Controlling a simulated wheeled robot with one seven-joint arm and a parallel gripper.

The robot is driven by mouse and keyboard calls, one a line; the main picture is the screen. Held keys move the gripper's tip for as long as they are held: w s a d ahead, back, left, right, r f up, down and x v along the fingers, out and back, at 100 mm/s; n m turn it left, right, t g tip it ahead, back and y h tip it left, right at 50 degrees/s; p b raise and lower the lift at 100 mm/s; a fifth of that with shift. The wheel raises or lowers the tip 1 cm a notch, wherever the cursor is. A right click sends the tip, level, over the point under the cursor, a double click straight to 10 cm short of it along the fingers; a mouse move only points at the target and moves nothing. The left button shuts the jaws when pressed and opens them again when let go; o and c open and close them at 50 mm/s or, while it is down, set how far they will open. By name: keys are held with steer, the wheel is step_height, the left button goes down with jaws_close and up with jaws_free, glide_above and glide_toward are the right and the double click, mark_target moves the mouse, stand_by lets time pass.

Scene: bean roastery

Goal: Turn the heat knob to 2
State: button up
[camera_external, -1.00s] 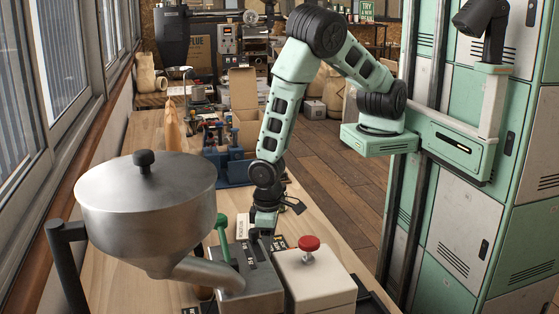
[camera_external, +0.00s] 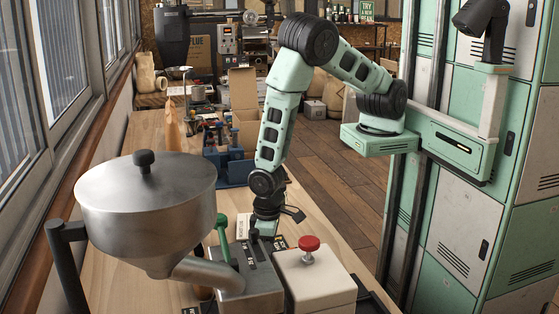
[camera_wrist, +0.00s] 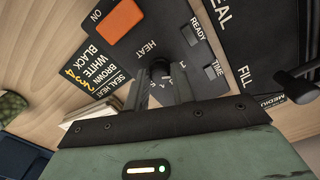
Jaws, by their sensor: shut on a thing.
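The heat knob (camera_wrist: 160,68) is a small dark knob under the word HEAT on a dark panel (camera_wrist: 185,57) in the wrist view. My gripper (camera_wrist: 163,82) is shut on it, with one finger on each side. The dial marks around it are mostly covered by the fingers, and I cannot tell which number the knob points to. In the external view my gripper (camera_external: 262,234) reaches down behind the grey sealer box (camera_external: 250,279), and the knob is hidden there.
An orange ON switch (camera_wrist: 121,18) and READY and TIME labels are close by. A black card (camera_wrist: 92,72) lists seal heat colours with numbers. A steel hopper (camera_external: 145,205), a green lever (camera_external: 222,238) and a white box with a red button (camera_external: 309,243) crowd the area.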

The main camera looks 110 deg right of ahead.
steer(key=shift+m+p, duration=0.75)
steer(key=shift+m, duration=1.95)
steer(key=o, duration=1)
steer(key=shift+r, duration=0.1)
step_height(320, 180, up, 17)
steer(key=shift+r, duration=0.1)
